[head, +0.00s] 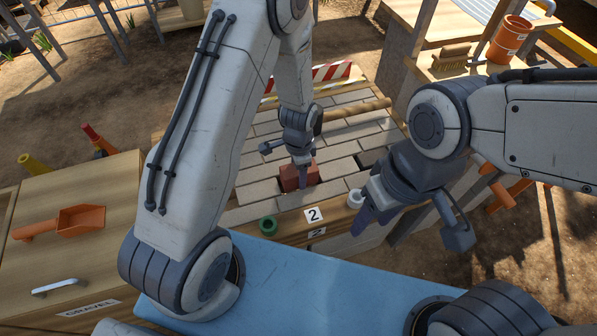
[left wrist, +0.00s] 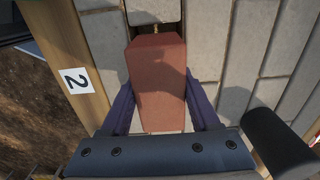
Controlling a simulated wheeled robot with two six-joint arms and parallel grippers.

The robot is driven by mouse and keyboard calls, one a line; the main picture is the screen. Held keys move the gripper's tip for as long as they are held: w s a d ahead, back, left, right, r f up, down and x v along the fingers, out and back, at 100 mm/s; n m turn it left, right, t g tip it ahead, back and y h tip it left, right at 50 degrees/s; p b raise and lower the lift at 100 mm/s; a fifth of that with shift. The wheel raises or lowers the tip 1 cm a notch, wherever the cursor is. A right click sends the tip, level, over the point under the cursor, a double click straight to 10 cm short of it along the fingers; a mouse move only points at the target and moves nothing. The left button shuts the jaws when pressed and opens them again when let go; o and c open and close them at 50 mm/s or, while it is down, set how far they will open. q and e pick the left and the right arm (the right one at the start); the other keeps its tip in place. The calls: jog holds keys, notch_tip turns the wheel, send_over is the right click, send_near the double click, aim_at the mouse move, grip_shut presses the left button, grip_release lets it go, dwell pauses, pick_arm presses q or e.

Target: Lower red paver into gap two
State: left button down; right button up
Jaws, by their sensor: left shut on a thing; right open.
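The red paver (head: 289,179) is held in my left gripper (head: 302,176), at the paved bed near the "2" label (head: 313,214). In the left wrist view the red paver (left wrist: 157,75) lies between the two purple fingers (left wrist: 158,108), which are shut on it. A dark strip of gap two (head: 314,178) shows beside the paver in the head view; the paver hides most of the gap. Whether its underside is inside the gap or just above it, I cannot tell. My right gripper (head: 373,212) is open and empty near the bed's front edge.
Grey pavers (head: 262,190) surround the gap. Another dark gap (head: 370,158) lies to the right. An orange scoop (head: 75,220) lies on the left bench.

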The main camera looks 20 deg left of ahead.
pick_arm(q)
jog(key=shift+r, duration=0.2)
dwell(0.3)
jog(key=shift+c, duration=0.2)
grip_release()
jog(key=shift+c, duration=0.4)
notch_tip(320, 180, up, 8)
jog(key=p, duration=0.7)
jog(key=shift+p, duration=0.3)
